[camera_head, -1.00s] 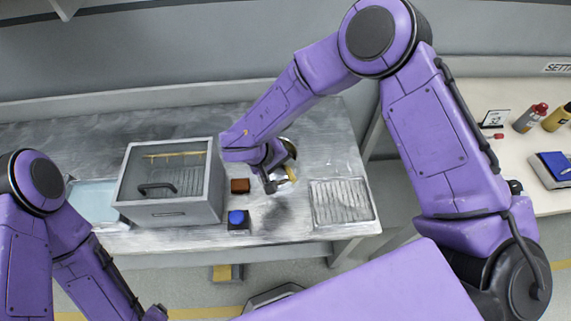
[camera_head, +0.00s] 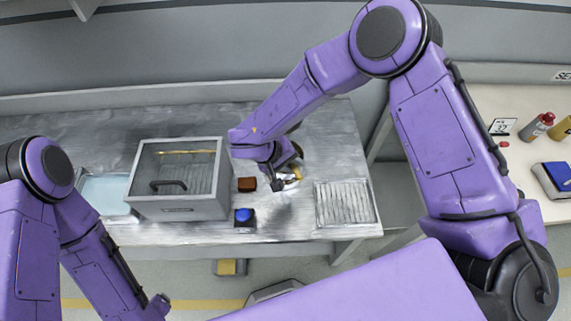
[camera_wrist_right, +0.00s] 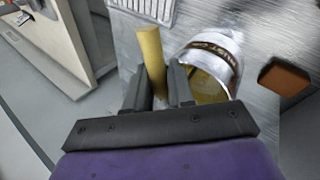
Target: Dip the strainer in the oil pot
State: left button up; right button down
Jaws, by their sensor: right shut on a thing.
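My right gripper (camera_wrist_right: 158,84) is shut on an upright tan handle (camera_wrist_right: 150,50) in the right wrist view, which I take to be the strainer's. The strainer's head is hidden. The oil pot (camera_wrist_right: 211,60) is a silvery cylinder with a dark lettered band and yellowish inside, just right of the fingers. In the head view my right gripper (camera_head: 282,184) is low over the worktop, and part of the shiny pot (camera_head: 291,174) shows behind it. I cannot tell whether the strainer is inside the pot. My left gripper (camera_head: 158,304) is at the bottom left, away from the worktop.
A grey glass-topped box (camera_head: 180,209) with a handle stands left on the metal worktop (camera_head: 330,145). A brown block (camera_head: 247,184) and a blue button (camera_head: 243,215) are between box and pot. A ridged tray (camera_head: 345,203) is right. A white table (camera_head: 520,160) holds bottles.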

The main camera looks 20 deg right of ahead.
jog(key=shift+w+r+p, duration=0.15)
jog(key=shift+r+p, duration=1.4)
jog(key=shift+r, duration=0.2)
notch_tip(320, 180, up, 2)
jog(key=shift+r+p, duration=0.1)
jog(key=shift+p, duration=0.6)
jog(key=shift+r, duration=2.35)
notch_tip(320, 180, up, 4)
